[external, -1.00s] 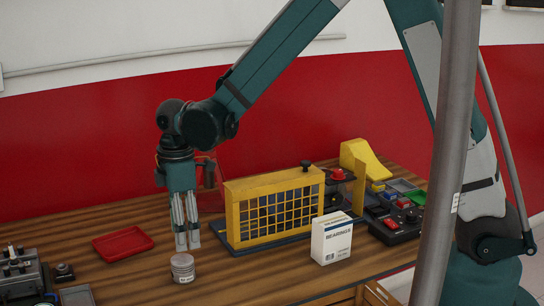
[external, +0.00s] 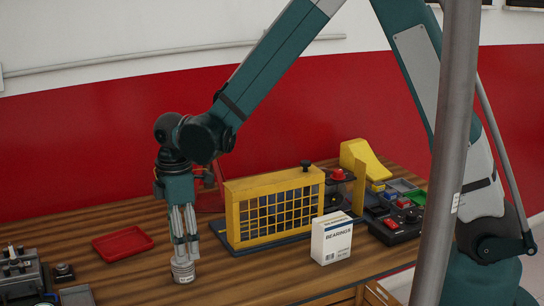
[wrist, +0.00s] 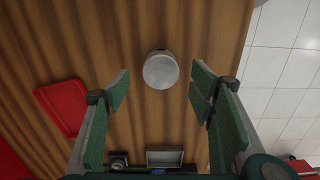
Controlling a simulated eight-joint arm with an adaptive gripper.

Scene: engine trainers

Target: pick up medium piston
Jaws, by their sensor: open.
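The medium piston (external: 182,271) is a short grey metal cylinder standing upright on the wooden table, near the front edge. In the wrist view the piston (wrist: 161,70) shows its round, flat top. My gripper (external: 186,256) points down over the piston in the external view, its fingertips close to the piston's top. In the wrist view my gripper (wrist: 160,84) has its fingers spread wide, with the piston beyond the tips and roughly centred between them. Nothing is held. I cannot tell whether a fingertip touches the piston.
A red tray (external: 123,244) lies behind and left of the piston. A yellow caged unit (external: 275,212) and a white bearings box (external: 331,238) stand to the right. A grey machine (external: 22,275) is at the left front. Bare table surrounds the piston.

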